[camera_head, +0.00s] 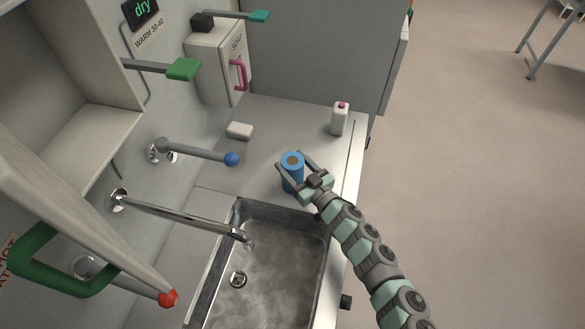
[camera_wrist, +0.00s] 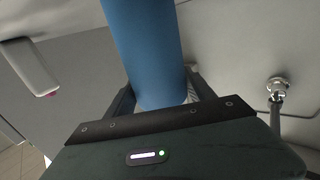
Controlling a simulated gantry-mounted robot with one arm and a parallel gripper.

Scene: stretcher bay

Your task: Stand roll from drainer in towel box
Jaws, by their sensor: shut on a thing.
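A blue roll (camera_head: 292,172) with a brown core at its top end is roughly upright above or on the pale drainer surface (camera_head: 262,170) behind the sink. I cannot tell whether its base touches. My gripper (camera_head: 290,171) is shut on the roll, one finger on each side. In the wrist view the roll (camera_wrist: 145,50) rises between the fingers of my gripper (camera_wrist: 158,92). No box is clearly marked for towels. An open-fronted compartment (camera_head: 95,140) is on the wall at left, its inside partly hidden.
The sink (camera_head: 270,265) with a spout (camera_head: 180,216) over it lies in front of the drainer. A blue-tipped lever (camera_head: 200,153) juts out left of the roll. A soap bar (camera_head: 239,131), a white bottle (camera_head: 339,119) and a soap box (camera_head: 217,60) stand farther back.

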